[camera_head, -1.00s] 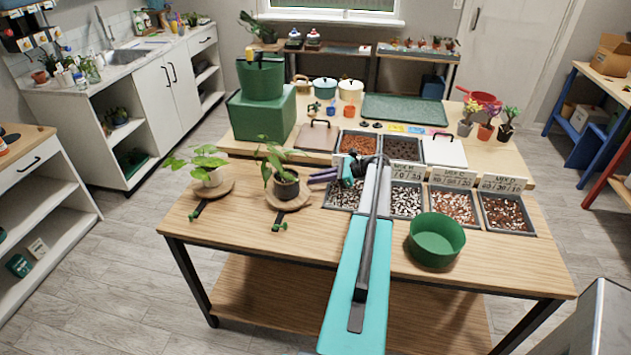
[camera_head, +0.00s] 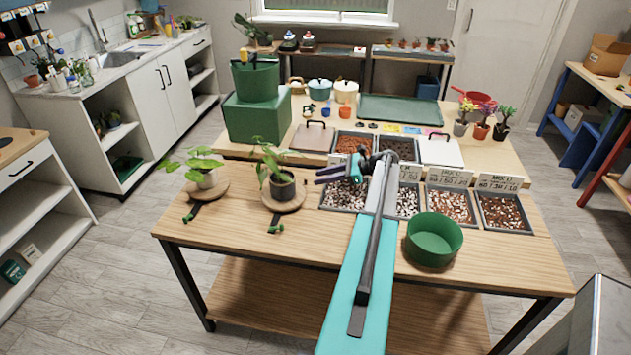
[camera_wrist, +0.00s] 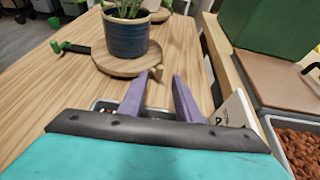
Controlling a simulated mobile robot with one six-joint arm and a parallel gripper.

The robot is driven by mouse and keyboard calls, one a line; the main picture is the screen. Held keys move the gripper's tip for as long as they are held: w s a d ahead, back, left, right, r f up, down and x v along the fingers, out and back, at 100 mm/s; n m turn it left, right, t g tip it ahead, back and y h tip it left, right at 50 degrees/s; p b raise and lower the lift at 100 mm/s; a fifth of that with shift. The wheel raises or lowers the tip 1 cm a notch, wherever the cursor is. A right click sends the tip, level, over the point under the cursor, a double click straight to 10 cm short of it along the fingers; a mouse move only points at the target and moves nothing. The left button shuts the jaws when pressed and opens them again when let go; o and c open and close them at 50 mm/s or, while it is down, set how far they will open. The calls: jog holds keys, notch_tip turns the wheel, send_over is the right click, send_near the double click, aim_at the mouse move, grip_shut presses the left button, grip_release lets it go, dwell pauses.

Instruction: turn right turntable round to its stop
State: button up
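Two round wooden turntables stand on the front table. The right turntable (camera_head: 284,199) bears a dark pot (camera_head: 282,185) with a leafy plant, and a dark arm with a green knob (camera_head: 275,229) points to the front from it. In the wrist view the right turntable (camera_wrist: 118,67) lies just beyond my fingers, with the knob (camera_wrist: 58,46) on its far left. The left turntable (camera_head: 205,189) holds a pale pot with a plant.
Trays of soil mix (camera_head: 448,206) with label cards stand right of my gripper. A green bowl (camera_head: 433,240) sits at the front right. A green box (camera_head: 257,117) and a brown lidded tray (camera_head: 312,137) are behind. The table front left is clear.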

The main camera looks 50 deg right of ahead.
jog(key=b+v, duration=0.2)
jog(key=v, duration=0.7)
jog(key=shift+s, duration=0.2)
jog(key=c, duration=0.7)
jog(key=shift+w+d+m+h, duration=0.15)
jog(key=shift+d+m+h, duration=0.15)
jog(key=shift+m, duration=0.1)
grip_shut()
jog(key=s+a+m+h+b, duration=0.4)
jog(key=a+b, duration=0.5)
jog(key=b, duration=0.3)
jog(key=m+h, duration=0.1)
jog(key=h, duration=0.1)
jog(key=shift+r+m+h, duration=0.35)
jog(key=shift+m+h, duration=0.05)
jog(key=shift+w+a, duration=0.1)
